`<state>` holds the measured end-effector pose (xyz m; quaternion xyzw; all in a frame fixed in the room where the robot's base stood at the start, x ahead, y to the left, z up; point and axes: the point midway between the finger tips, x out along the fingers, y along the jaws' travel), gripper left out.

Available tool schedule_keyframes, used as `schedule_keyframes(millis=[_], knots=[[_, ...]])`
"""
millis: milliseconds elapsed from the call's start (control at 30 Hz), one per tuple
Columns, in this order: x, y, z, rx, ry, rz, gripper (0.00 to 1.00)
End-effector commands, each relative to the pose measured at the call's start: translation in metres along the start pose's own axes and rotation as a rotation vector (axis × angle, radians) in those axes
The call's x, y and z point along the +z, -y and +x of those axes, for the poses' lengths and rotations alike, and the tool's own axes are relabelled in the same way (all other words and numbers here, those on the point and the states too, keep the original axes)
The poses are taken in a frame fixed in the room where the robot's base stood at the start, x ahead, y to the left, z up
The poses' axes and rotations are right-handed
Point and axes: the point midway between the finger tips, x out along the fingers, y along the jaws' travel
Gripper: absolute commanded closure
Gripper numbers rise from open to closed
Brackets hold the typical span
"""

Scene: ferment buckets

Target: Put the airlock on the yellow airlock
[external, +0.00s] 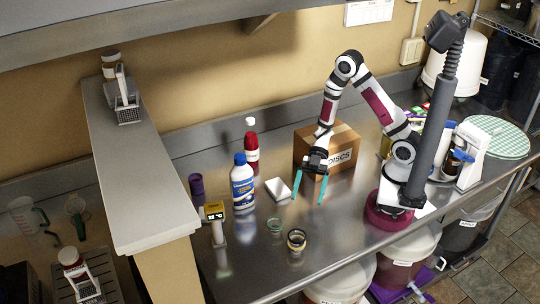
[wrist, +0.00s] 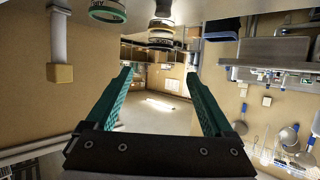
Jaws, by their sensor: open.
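A short stack of round, lid-like pieces with yellow and dark bands (external: 296,241) stands on the steel counter near its front edge; I take these for the airlocks. It also shows at the top of the wrist view (wrist: 163,36). A green ring-shaped piece (external: 275,225) lies just left of it and shows with lettering in the wrist view (wrist: 108,10). My gripper (external: 307,199) is open, its two teal fingers apart with nothing between them. It is above the counter, behind and slightly right of the stack. In the wrist view the fingers (wrist: 157,75) are spread wide.
A white block (external: 278,189) lies left of my gripper. A cardboard box (external: 340,148) is behind it. The counter right of the stack is clear.

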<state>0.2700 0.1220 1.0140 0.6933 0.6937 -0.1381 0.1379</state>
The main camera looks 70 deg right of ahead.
Motion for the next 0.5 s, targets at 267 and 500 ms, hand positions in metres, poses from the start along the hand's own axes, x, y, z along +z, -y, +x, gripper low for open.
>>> schedule_keyframes(millis=[267,500], knots=[[0.010,-0.062,-0.023,0.274,0.225,0.036,0.13],[-0.002,-0.089,-0.203,1.216,0.746,0.652,0.13]])
